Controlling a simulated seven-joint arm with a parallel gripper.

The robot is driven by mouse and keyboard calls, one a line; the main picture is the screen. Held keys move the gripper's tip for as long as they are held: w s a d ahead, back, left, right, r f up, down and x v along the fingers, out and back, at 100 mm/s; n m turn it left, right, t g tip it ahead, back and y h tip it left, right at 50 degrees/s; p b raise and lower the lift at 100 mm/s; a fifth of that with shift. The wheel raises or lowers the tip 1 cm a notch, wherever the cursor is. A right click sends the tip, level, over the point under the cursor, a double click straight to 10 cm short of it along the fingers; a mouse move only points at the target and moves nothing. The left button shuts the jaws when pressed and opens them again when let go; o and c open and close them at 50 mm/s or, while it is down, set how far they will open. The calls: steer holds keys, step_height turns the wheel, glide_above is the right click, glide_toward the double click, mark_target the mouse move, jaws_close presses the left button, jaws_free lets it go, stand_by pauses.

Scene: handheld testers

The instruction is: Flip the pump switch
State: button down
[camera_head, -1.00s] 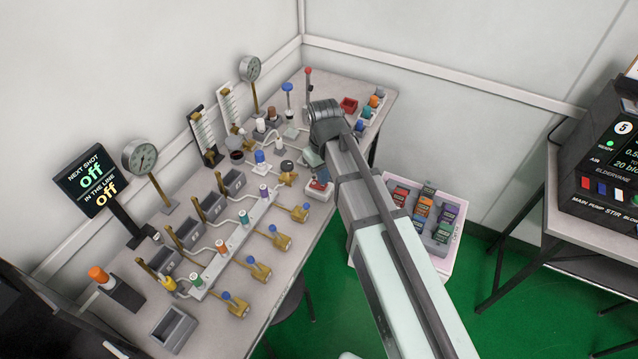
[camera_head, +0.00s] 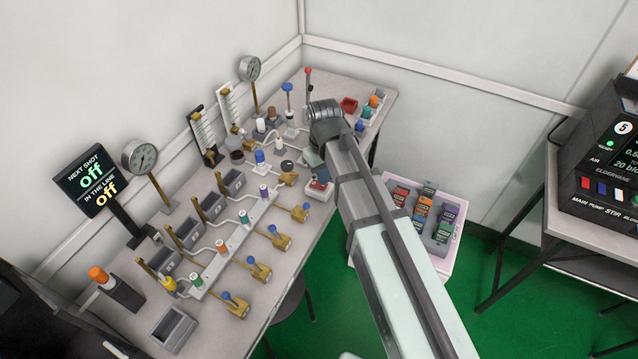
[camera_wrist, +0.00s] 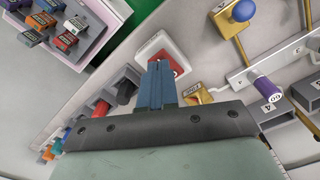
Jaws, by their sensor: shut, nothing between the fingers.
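The pump switch appears to be the small white box with a red rocker (camera_head: 319,188) at the right edge of the bench. In the wrist view its red part (camera_wrist: 177,67) shows just beside and beyond my fingertips, which hide some of it. My gripper (camera_head: 322,174) is shut and empty, pointing down at this switch. Its blue fingers (camera_wrist: 155,68) are together in the wrist view. I cannot tell whether the tips touch the rocker. The display (camera_head: 91,180) reads "next shot off" and "in the line off".
Brass valves with blue knobs (camera_head: 280,238) line the bench's front edge, close to the switch. A manifold (camera_head: 232,247) with coloured caps, gauges (camera_head: 140,157) and flow tubes stand behind. A bin of coloured blocks (camera_head: 450,262) sits right of the bench, beyond my arm.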

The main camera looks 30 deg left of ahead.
steer(key=shift+f, duration=0.95)
stand_by(1.1)
steer(key=shift+r, duration=3.5)
steer(key=s+d+f+m+g+h, duration=0.1)
steer(key=d+f+m+g, duration=0.15)
steer(key=d+f, duration=1.15)
steer(key=s+d+f+m+g, duration=0.1)
steer(key=d+f+m, duration=0.2)
steer(key=d+f, duration=1.05)
steer(key=s+d+f+m+g, duration=0.1)
steer(key=s+d+f+m, duration=0.1)
steer(key=s+d+f, duration=0.3)
steer(key=s+d+f+m+g, duration=0.1)
steer(key=s+d+f+m, duration=0.1)
steer(key=s+d+f, duration=0.4)
steer(key=s+d+f+m+g+y, duration=0.1)
steer(key=s+d+f, duration=0.5)
steer(key=s, duration=0.8)
steer(key=shift+f+m, duration=0.6)
steer(key=shift+m, duration=0.15)
